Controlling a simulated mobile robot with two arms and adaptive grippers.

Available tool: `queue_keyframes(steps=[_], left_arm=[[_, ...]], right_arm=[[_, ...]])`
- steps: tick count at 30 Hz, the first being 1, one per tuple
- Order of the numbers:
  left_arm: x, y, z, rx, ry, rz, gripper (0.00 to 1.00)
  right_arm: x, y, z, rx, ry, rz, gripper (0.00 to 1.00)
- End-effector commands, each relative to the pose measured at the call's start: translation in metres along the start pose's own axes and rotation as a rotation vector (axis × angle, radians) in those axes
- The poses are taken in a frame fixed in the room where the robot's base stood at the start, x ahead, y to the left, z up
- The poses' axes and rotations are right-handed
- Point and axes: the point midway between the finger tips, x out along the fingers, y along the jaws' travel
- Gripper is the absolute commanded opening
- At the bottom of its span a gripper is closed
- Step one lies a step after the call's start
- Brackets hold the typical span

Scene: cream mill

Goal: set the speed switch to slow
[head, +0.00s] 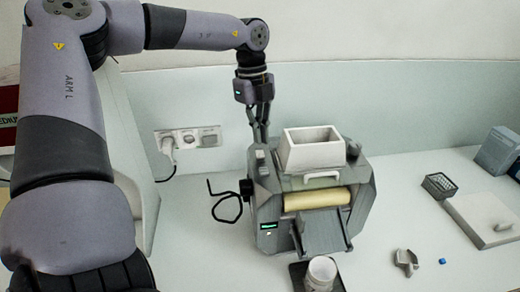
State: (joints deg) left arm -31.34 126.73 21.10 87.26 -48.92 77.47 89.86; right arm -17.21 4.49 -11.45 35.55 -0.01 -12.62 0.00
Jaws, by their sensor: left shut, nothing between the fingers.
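The grey mill (269,205) stands on the counter at the middle. It has a white hopper (312,160) on top, a cream roller (317,199) in front and a sloping chute (322,234) below. A small lit panel (268,226) is low on its front left. A small pale block (260,155) is on its top left, and a black part (246,187) is on its left side. I cannot tell which part is the speed switch or how it is set. My left gripper (261,138) is shut and empty, pointing down at the mill's top left; contact is unclear.
A white cup (321,272) stands on a dark tray (299,278) before the chute. A wall socket (189,138) with a plug and a black cable (226,207) are left of the mill. A grey piece (406,261), a blue bit (442,261) and a pale board (478,213) lie to the right.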

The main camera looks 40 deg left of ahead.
Motion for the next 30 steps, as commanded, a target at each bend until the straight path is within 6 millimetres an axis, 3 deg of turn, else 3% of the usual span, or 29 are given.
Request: queue_keyframes(steps=[15,30], left_arm=[[-0.041,0.0,-0.006,-0.001,-0.001,0.001,0.0],[-0.042,0.0,-0.006,-0.001,0.0,0.001,0.0]], right_arm=[[-0.024,0.001,-0.002,-0.001,0.0,0.0,0.27],[-0.023,0.002,-0.002,-0.001,0.0,0.002,0.27]])
